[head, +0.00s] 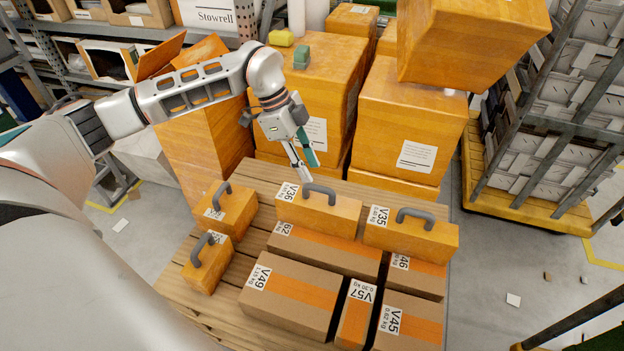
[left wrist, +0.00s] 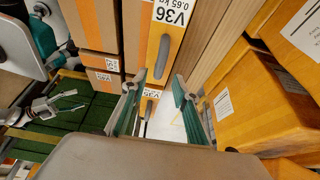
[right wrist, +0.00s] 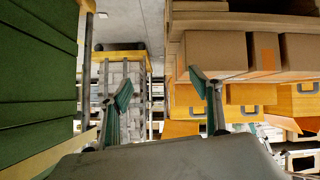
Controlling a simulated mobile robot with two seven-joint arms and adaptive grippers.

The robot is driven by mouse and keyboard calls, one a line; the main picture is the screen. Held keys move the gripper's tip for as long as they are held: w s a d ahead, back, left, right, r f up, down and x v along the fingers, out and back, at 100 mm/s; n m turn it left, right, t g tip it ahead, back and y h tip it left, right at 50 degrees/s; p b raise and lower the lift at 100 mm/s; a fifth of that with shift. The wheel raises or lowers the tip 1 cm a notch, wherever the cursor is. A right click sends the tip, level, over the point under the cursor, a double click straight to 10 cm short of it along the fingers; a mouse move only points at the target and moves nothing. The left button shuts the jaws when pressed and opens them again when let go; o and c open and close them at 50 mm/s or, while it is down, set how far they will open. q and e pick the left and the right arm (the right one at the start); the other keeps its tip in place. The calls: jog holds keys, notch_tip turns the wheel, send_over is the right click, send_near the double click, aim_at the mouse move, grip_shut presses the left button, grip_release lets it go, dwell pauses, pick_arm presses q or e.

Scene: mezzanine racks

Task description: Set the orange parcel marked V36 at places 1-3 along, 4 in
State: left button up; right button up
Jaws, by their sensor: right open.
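The orange parcel marked V36 (head: 330,214) has a grey handle on top and lies on the stack of boxes on a slatted wooden pallet. My left gripper (head: 303,163) is open and empty, just behind and above V36 in the head view. In the left wrist view its fingers (left wrist: 160,100) stand apart below the handle of V36, and I see no contact. My right gripper (right wrist: 163,105) is open and empty in the right wrist view, and the head view does not show it.
Orange V35 (head: 440,238) lies right of V36, with two smaller handled orange parcels at left. Brown boxes V49 (head: 290,303), V57 (head: 352,325) and V45 (head: 412,325) fill the pallet's front. Tall orange boxes (head: 405,120) stand behind. A loaded rack cart (head: 560,120) stands at right.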

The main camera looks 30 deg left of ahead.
pick_arm(q)
jog(key=v, duration=0.4)
jog(key=shift+p, duration=0.3)
pick_arm(e)
jog(key=shift+s+d+f, duration=0.25)
jog(key=shift+s+f, duration=0.15)
jog(key=shift+s, duration=0.15)
jog(key=shift+w+r, duration=0.1)
jog(key=shift+w, duration=0.15)
